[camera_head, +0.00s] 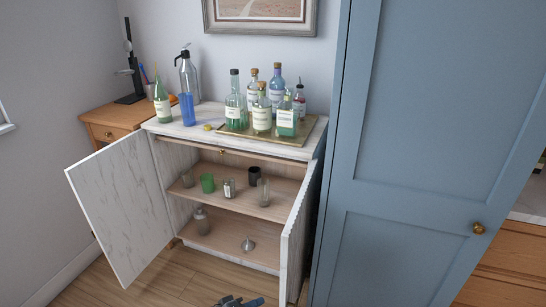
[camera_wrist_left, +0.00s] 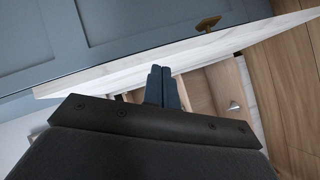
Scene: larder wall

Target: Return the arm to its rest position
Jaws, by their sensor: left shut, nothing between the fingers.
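My left gripper (camera_head: 238,301) shows at the bottom edge of the head view, low in front of the open cabinet. In the left wrist view its two dark fingers (camera_wrist_left: 160,72) are together with nothing between them. Most of the left arm is outside the head view. My right gripper is not in view.
A marble-look cabinet (camera_head: 222,258) stands with its left door (camera_head: 122,205) and right door (camera_head: 296,235) swung open. Its shelves hold several glasses, a bottle and a small funnel (camera_head: 248,244). Bottles stand on a tray (camera_head: 308,125) on top. A tall blue cupboard (camera_head: 430,140) is at right.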

